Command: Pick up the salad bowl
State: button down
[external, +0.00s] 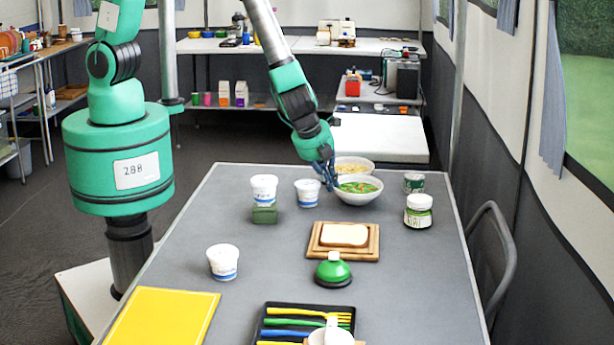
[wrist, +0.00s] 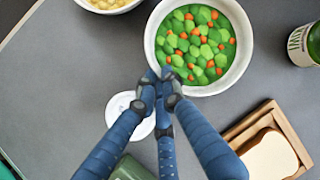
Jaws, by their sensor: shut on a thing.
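The salad bowl (external: 362,198) is white and holds green pieces with orange bits. It is toward the far end of the grey table, and it fills the top middle of the wrist view (wrist: 243,62). My gripper (external: 331,182) is at the bowl's left side in the external view. In the wrist view, the blue fingers (wrist: 160,86) are closed together on the lower-left rim of the bowl. The fingertips hide that bit of rim. I cannot tell whether the bowl is touching the table.
A second white bowl (external: 354,162) with yellow food stands just behind. A white tub (external: 308,193) is close by on the left, partly under my fingers in the wrist view. A bread board (external: 328,248) lies nearer.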

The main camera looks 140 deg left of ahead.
notch_tip(320, 180, up, 9)
jog(key=p, duration=0.2)
